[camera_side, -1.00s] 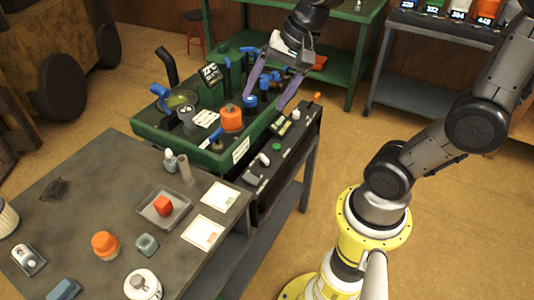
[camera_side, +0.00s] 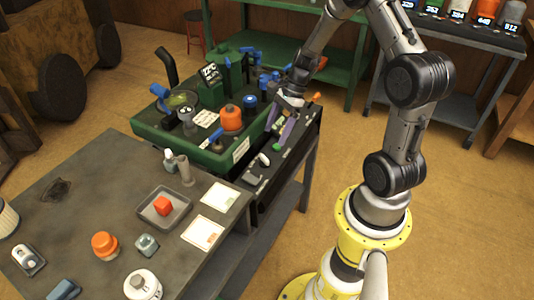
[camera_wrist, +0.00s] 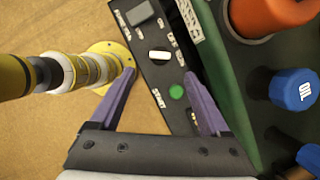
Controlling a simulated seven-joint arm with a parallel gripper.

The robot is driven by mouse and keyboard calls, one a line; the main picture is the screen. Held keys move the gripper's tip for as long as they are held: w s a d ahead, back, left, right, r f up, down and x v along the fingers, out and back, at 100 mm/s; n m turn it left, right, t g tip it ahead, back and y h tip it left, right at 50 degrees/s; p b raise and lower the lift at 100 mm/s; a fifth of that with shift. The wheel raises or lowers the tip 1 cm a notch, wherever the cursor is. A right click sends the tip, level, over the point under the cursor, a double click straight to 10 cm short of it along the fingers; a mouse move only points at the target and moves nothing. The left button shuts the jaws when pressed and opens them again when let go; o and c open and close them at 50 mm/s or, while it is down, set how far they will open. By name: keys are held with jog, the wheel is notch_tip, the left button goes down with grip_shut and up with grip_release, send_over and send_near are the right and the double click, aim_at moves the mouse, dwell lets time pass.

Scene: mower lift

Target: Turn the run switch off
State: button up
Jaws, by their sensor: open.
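A narrow black control panel (camera_side: 291,155) runs along the right side of the green mower body. In the wrist view it carries a white knob (camera_wrist: 159,55), a green button (camera_wrist: 176,92) beside a START label, and a dark grey rocker-like part (camera_wrist: 139,13). I cannot tell for certain which one is the run switch; small lettering stands beside the white knob. My gripper (camera_side: 277,134) is open and empty above the panel near the green button. In the wrist view its purple fingers (camera_wrist: 159,77) spread wide, with the white knob just beyond and between their tips.
The green mower tray (camera_side: 215,160) with an orange cap (camera_side: 231,118) and blue caps stands left of the panel. A grey workbench (camera_side: 90,180) with a small tray (camera_side: 150,218) and loose parts is at the front left. Open floor lies right of the panel.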

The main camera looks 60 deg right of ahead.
aim_at(265, 157)
jog(key=x, duration=0.9)
jog(key=shift+d, duration=0.1)
jog(key=shift+c, duration=0.2)
jog(key=shift+r, duration=0.1)
grip_shut()
jog(key=n+g, duration=0.1)
jog(key=n, duration=0.2)
jog(key=n+g, duration=0.1)
jog(key=n, duration=0.2)
jog(key=shift+w+g, duration=0.2)
jog(key=shift+g, duration=0.1)
jog(key=n+g, duration=0.1)
jog(key=n, duration=0.2)
jog(key=n+g, duration=0.1)
jog(key=n, duration=0.1)
jog(key=shift+w+n, duration=0.15)
jog(key=shift+n, duration=0.25)
